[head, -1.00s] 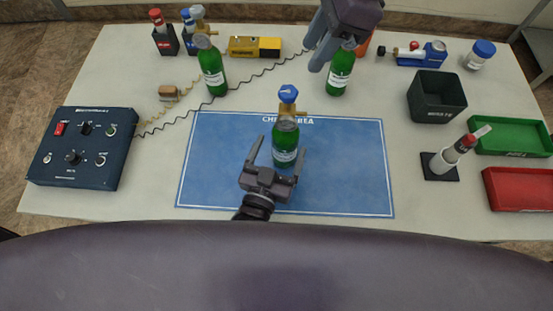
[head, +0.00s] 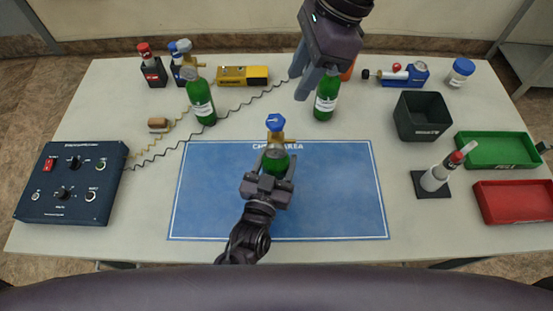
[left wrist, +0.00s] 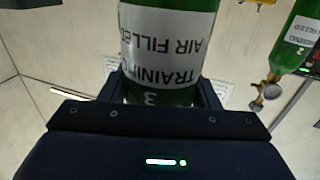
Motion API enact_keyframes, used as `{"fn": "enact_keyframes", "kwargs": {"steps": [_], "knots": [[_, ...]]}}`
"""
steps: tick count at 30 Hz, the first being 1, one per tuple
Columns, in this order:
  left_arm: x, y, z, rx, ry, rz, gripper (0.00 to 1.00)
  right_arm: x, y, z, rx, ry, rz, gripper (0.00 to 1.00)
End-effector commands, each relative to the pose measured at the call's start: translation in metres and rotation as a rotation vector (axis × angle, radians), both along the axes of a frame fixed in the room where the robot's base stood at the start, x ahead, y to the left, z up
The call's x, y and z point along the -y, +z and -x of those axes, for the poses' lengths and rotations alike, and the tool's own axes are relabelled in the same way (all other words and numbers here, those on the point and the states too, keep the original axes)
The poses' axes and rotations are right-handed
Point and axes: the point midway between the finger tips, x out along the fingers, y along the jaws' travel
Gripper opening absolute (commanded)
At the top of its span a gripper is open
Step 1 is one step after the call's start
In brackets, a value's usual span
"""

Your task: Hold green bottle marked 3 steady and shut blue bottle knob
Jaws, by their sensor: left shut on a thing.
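The green bottle marked 3 (head: 275,164) stands upright on the blue check mat (head: 215,200), its brass valve and blue knob (head: 275,122) on top. My left gripper (head: 271,172) is shut on its body from the near side. The left wrist view, upside down, shows its white label and the 3 on the bottle (left wrist: 165,50) between the fingers. My right gripper (head: 304,80) hangs pointing down, up and right of the knob in the head view, apart from it. Its fingers look close together, but any gap is unclear.
Two more green bottles stand behind, at left (head: 201,100) and right (head: 325,105); my right gripper partly covers the right one. A control box (head: 72,183) is at left. A dark bin (head: 423,115), a stand (head: 433,182), and green (head: 498,150) and red (head: 512,201) trays are at right.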

Motion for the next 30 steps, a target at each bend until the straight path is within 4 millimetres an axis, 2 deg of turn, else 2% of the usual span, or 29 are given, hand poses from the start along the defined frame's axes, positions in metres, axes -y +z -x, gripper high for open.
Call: {"fn": "enact_keyframes", "kwargs": {"steps": [1,7,11,14,19,22,26,30], "knots": [[0.0,0.0,0.0,0.0,0.0,0.0,0.37,0.0,0.0,0.0,0.0,0.0,0.0,0.36],[0.0,0.0,0.0,0.0,0.001,0.0,0.11,0.0,0.0,0.0,0.0,0.0,0.0,0.36],[0.0,0.0,0.0,0.0,0.001,0.0,0.1,-0.002,-0.002,0.0,-0.014,0.001,-0.014,0.52],[0.0,0.0,0.0,0.0,0.001,0.0,0.1,-0.009,-0.008,-0.002,-0.063,0.006,-0.081,0.53],[0.0,0.0,0.0,0.001,0.001,0.0,0.1,-0.031,-0.026,-0.012,-0.224,0.029,-0.331,0.53],[0.0,0.0,0.0,0.001,0.001,0.0,0.1,-0.037,-0.036,-0.023,-0.315,0.052,-0.518,0.53],[0.0,0.0,0.0,0.001,0.001,0.0,0.1,-0.028,-0.051,-0.037,-0.383,0.086,-0.748,0.53],[0.0,0.0,0.0,0.001,0.0,0.0,0.1,-0.003,-0.073,-0.046,-0.401,0.134,-0.95,0.53]]}}
